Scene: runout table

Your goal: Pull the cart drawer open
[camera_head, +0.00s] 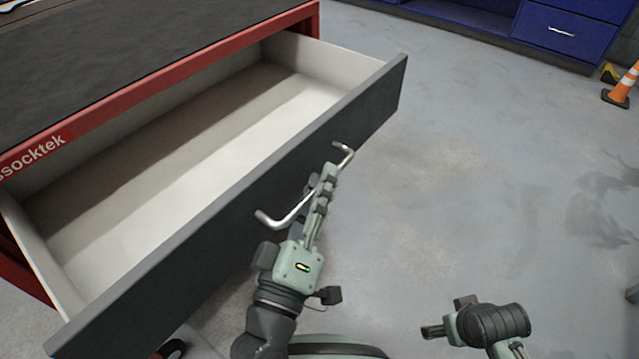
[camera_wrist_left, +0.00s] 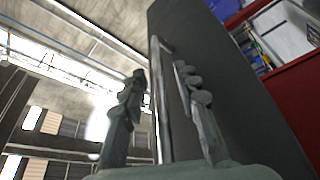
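The cart drawer (camera_head: 215,225) has a dark front and a pale, empty inside, and stands far out of the red cart (camera_head: 160,78). Its silver bar handle (camera_head: 272,220) is on the front face. My left gripper (camera_head: 326,185) is at the handle. In the left wrist view, the handle bar (camera_wrist_left: 161,100) runs between the two fingers of my left gripper (camera_wrist_left: 160,82), with gaps visible on both sides, so it looks open around the bar. My right gripper (camera_head: 435,331) is low at the right, away from the cart; its fingers cannot be made out clearly.
Grey floor (camera_head: 480,170) lies clear to the right of the drawer. A blue cabinet (camera_head: 560,30) stands at the back right, with an orange and white cone (camera_head: 622,88) near it. The cart's top is dark and flat.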

